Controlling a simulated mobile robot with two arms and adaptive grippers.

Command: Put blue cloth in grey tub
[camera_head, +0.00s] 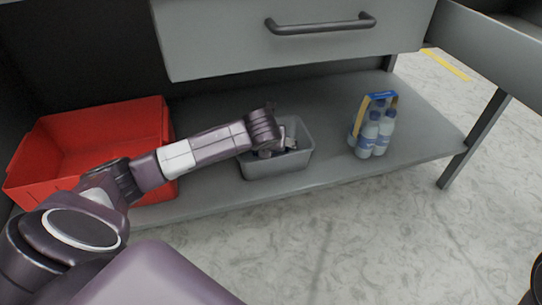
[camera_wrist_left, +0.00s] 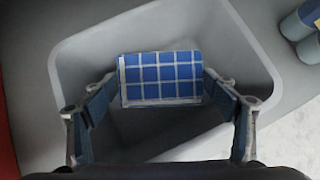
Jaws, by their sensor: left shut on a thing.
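The grey tub (camera_head: 262,169) stands on the low shelf, and it fills most of the left wrist view (camera_wrist_left: 82,52). My left gripper (camera_head: 277,148) reaches into the tub from above. In the left wrist view my left gripper (camera_wrist_left: 162,82) is shut on the blue cloth (camera_wrist_left: 160,75), a folded piece with a white check pattern. The cloth is held between the two fingertips, within the outline of the tub. I cannot tell whether it touches the tub's floor. In the head view the cloth is hidden by the gripper.
A red crate (camera_head: 60,190) stands left of the tub on the shelf (camera_head: 325,160). A pack of several water bottles (camera_head: 373,130) stands to the right. A grey drawer (camera_head: 290,40) with a dark handle hangs above. The shelf between tub and bottles is clear.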

